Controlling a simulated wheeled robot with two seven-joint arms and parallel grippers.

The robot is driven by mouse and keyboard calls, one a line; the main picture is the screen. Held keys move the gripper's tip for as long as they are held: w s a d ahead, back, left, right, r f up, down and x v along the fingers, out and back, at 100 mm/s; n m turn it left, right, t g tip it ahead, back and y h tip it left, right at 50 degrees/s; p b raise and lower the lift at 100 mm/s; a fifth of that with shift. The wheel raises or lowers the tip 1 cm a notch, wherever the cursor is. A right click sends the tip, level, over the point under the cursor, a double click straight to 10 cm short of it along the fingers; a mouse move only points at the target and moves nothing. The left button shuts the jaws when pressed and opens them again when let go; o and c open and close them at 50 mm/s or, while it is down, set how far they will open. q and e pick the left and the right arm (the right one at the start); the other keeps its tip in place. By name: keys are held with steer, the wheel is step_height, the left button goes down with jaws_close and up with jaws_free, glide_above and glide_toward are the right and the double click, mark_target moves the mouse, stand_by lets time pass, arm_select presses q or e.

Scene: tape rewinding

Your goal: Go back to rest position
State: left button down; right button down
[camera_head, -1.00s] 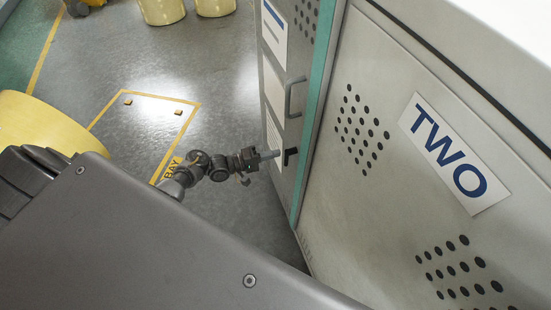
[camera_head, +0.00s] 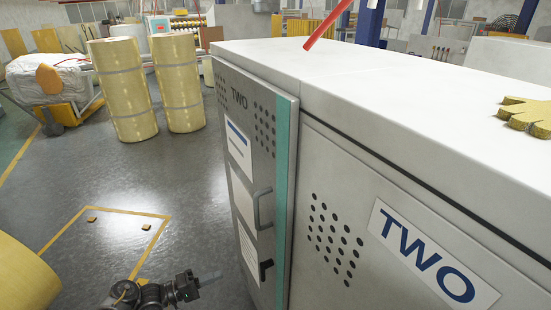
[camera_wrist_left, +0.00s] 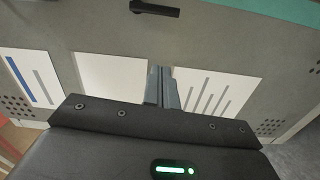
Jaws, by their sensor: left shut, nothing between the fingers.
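My left gripper (camera_head: 208,279) is at the bottom of the head view, shut and empty. It points right toward the grey cabinet door (camera_head: 238,205) marked TWO, with a gap between the fingertips and the door. In the left wrist view its two fingers (camera_wrist_left: 163,88) are together, in front of the door with its white paper sheets (camera_wrist_left: 112,80). The black latch handle (camera_head: 266,270) is to the right of the fingers in the head view and above them in the wrist view (camera_wrist_left: 155,9). My right gripper is not in view.
The grey cabinet (camera_head: 395,190) fills the right side, with a red bar (camera_head: 326,27) above its top. A large yellow roll (camera_head: 22,275) is at the left edge. Two tall yellow rolls (camera_head: 124,90) stand behind. The floor (camera_head: 150,180) between is clear.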

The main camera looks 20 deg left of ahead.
arm_select(q)
steer(key=a+f+m+g+y, duration=0.1)
steer(key=a+f+m+y, duration=0.15)
steer(key=f, duration=0.35)
steer(key=a+f+m+y, duration=0.2)
steer(key=f+m+y, duration=0.15)
steer(key=f, duration=0.25)
steer(key=s+f+m+g+y, duration=0.1)
steer(key=s+f+g+y, duration=0.15)
steer(key=f, duration=0.35)
steer(key=s+f+m+g+y, duration=0.1)
steer(key=s+f, duration=0.3)
steer(key=f, duration=0.2)
steer(key=s+d+f+m+g+y, duration=0.1)
steer(key=s+d+f+g+y, duration=0.1)
steer(key=s+f, duration=0.5)
steer(key=s+d+f+m+g+y, duration=0.15)
steer(key=s+f, duration=0.25)
steer(key=s, duration=0.6)
steer(key=s+d+f+g, duration=0.2)
steer(key=s+d, duration=0.2)
steer(key=s, duration=0.4)
steer(key=s+d+f+g, duration=0.1)
steer(key=s+d+f, duration=0.1)
steer(key=s+d, duration=0.3)
steer(key=s, duration=0.3)
steer(key=shift+g+b, duration=0.3)
steer(key=shift+g, duration=0.1)
